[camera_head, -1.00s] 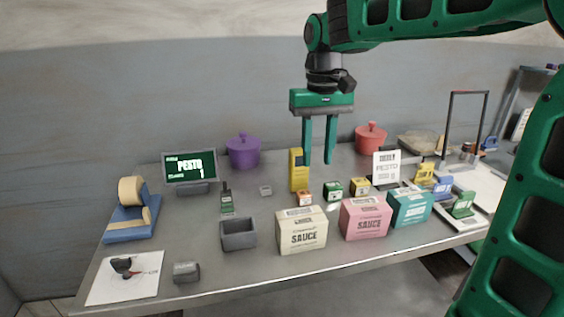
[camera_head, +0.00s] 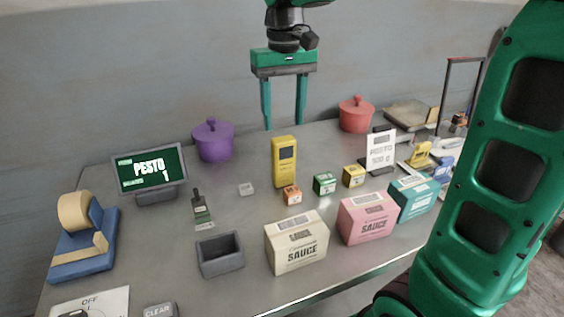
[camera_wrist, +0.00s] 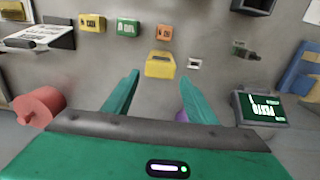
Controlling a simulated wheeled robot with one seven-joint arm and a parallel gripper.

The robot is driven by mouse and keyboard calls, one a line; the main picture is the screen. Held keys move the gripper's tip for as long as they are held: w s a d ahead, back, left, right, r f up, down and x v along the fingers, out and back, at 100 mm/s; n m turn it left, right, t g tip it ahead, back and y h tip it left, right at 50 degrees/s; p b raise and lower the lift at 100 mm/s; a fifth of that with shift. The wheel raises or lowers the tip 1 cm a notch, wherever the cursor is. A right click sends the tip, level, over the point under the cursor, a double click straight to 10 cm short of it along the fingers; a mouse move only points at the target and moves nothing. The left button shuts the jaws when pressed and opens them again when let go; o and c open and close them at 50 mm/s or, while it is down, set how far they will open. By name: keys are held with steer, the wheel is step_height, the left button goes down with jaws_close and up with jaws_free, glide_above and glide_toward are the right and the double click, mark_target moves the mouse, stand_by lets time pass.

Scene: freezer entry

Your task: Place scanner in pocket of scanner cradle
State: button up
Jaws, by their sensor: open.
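The yellow scanner (camera_head: 284,162), with a dark screen, stands upright near the middle of the table. In the wrist view the scanner (camera_wrist: 160,65) shows from above, just beyond the fingertips. The scanner cradle appears to be the dark grey open box (camera_head: 220,254) left of the cream sauce carton; its pocket looks empty. It is partly cut off at the top edge of the wrist view (camera_wrist: 254,5). My gripper (camera_head: 284,126) is open and empty, fingers pointing down, above or behind the scanner and apart from it. Its exact depth is hard to tell.
Cream (camera_head: 296,242), pink (camera_head: 366,218) and teal (camera_head: 413,199) sauce cartons line the front. Small orange, green and yellow boxes stand behind them. Purple (camera_head: 213,141) and red (camera_head: 356,115) pots are at the back. A PESTO screen (camera_head: 150,170) and blue tape dispenser (camera_head: 84,238) are left.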

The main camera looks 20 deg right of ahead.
mark_target(283, 154)
steer(key=shift+o, duration=1.2)
steer(key=shift+a, duration=0.1)
step_height(283, 154, down, 11)
steer(key=shift+r, duration=0.1)
steer(key=c, duration=1.4)
